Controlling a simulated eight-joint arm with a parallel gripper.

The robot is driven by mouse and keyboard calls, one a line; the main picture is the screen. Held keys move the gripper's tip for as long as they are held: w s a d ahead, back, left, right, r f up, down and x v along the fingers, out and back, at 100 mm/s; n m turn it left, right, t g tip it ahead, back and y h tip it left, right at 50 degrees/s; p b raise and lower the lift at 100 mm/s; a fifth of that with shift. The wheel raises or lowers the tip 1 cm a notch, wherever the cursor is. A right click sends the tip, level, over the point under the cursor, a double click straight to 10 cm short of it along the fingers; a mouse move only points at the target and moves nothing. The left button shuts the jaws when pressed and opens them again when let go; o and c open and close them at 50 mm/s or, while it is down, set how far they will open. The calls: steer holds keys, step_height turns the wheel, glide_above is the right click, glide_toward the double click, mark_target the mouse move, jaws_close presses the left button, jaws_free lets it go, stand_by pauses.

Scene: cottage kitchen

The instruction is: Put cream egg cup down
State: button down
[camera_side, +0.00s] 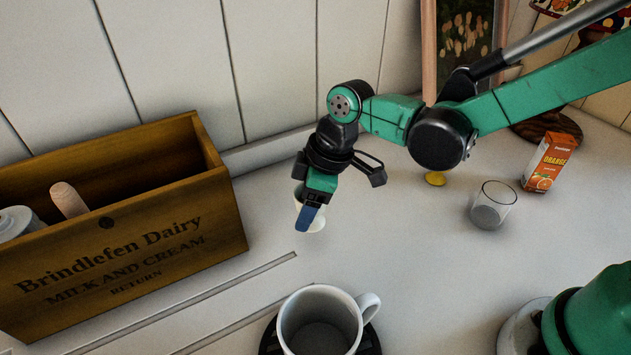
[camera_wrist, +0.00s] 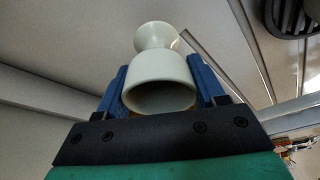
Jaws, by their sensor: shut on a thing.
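The cream egg cup (camera_wrist: 160,78) is between the two blue fingers of my gripper (camera_wrist: 162,88) in the wrist view. Its wide bowl opening faces the camera and its flared foot points away. In the side view my gripper (camera_side: 310,212) points down over the pale counter (camera_side: 400,250), shut on the egg cup (camera_side: 317,220), which is partly hidden behind a blue finger. I cannot tell whether the cup's foot touches the counter.
A wooden dairy crate (camera_side: 130,240) stands at the left, holding a few items. A white mug (camera_side: 320,318) sits on a dark round base at the front. A glass (camera_side: 493,205), an orange juice carton (camera_side: 552,162) and a small yellow thing (camera_side: 435,179) are to the right.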

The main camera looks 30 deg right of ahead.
step_height(320, 180, up, 16)
steer(key=f, duration=0.1)
steer(key=w+a+r, duration=0.1)
steer(key=a+r, duration=0.2)
steer(key=a, duration=0.9)
steer(key=s+a+f+m, duration=0.25)
steer(key=s+a, duration=0.25)
steer(key=a, duration=0.7)
steer(key=shift+n, duration=0.25)
step_height(320, 180, down, 19)
steer(key=shift+d+f, duration=0.1)
steer(key=shift+f, duration=0.1)
steer(key=shift+f, duration=0.1)
steer(key=shift+c, duration=0.5)
jaws_free()
